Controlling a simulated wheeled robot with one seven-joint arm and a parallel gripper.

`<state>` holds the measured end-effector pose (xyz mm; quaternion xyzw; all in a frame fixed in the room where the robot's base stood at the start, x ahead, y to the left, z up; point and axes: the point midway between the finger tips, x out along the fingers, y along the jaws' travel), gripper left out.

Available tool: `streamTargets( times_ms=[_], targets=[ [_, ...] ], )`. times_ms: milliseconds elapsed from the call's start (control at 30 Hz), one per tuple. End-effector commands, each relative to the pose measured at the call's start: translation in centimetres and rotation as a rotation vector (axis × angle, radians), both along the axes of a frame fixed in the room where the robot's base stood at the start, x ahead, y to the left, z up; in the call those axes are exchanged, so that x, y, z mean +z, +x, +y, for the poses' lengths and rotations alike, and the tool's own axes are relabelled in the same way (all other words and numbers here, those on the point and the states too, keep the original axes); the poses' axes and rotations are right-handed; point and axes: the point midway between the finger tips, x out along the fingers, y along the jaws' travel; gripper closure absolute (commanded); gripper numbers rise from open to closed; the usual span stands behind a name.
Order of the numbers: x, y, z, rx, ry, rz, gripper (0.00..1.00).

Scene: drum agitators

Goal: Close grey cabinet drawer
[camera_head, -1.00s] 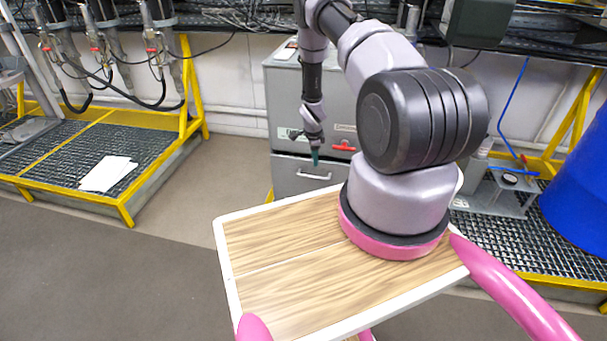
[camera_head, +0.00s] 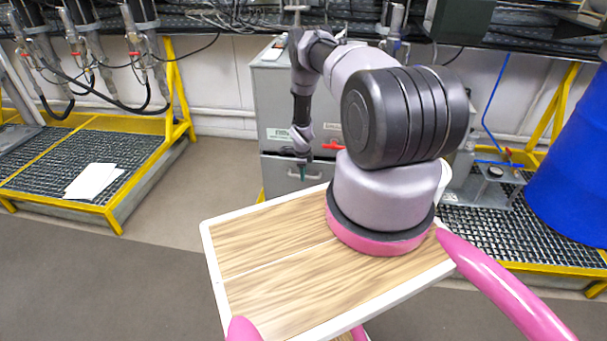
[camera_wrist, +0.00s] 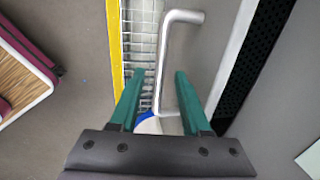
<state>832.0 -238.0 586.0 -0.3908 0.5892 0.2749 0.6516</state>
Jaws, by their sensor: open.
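The grey cabinet (camera_head: 262,105) stands behind my wooden-topped base in the head view. Its lower drawer (camera_head: 275,183) has a metal bar handle (camera_head: 318,177), partly hidden by my gripper. My gripper (camera_head: 302,173) points down at the drawer front. In the wrist view, my gripper (camera_wrist: 159,73) has its two green fingers apart. The handle (camera_wrist: 166,55) shows between and beyond the fingertips; contact cannot be told. The grey drawer front (camera_wrist: 212,45) has a pale edge, with a dark strip (camera_wrist: 258,55) beside it that looks like a gap below the upper cabinet front.
A red latch (camera_head: 333,145) is on the cabinet's upper front. A blue drum (camera_head: 570,165) stands at right on a yellow-edged grating. Another grating (camera_head: 60,165) with white papers (camera_head: 92,180) is at left. The floor between the left grating and cabinet is clear.

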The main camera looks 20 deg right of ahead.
Motion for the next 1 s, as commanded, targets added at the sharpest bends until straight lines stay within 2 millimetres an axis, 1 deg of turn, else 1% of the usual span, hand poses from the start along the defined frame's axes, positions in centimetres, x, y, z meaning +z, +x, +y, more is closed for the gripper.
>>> streamTargets(
  times_ms=[100,300,333,367,400,433,467,1000],
  targets=[
    [-0.31,0.08,-0.06,0.0,-0.001,-0.001,0.53],
    [-0.3,0.07,-0.07,0.0,-0.001,-0.001,0.53],
    [-0.3,0.07,-0.07,0.0,-0.001,-0.001,0.6],
    [-0.3,0.07,-0.07,0.0,-0.001,-0.001,0.72],
    [-0.3,0.07,-0.07,0.001,-0.001,-0.001,0.87],
    [-0.3,0.07,-0.07,0.001,-0.001,-0.001,0.99],
    [-0.3,0.07,-0.07,0.001,-0.001,-0.001,1.0],
    [-0.28,0.06,-0.08,0.001,-0.001,-0.001,1.0]
  ],
)
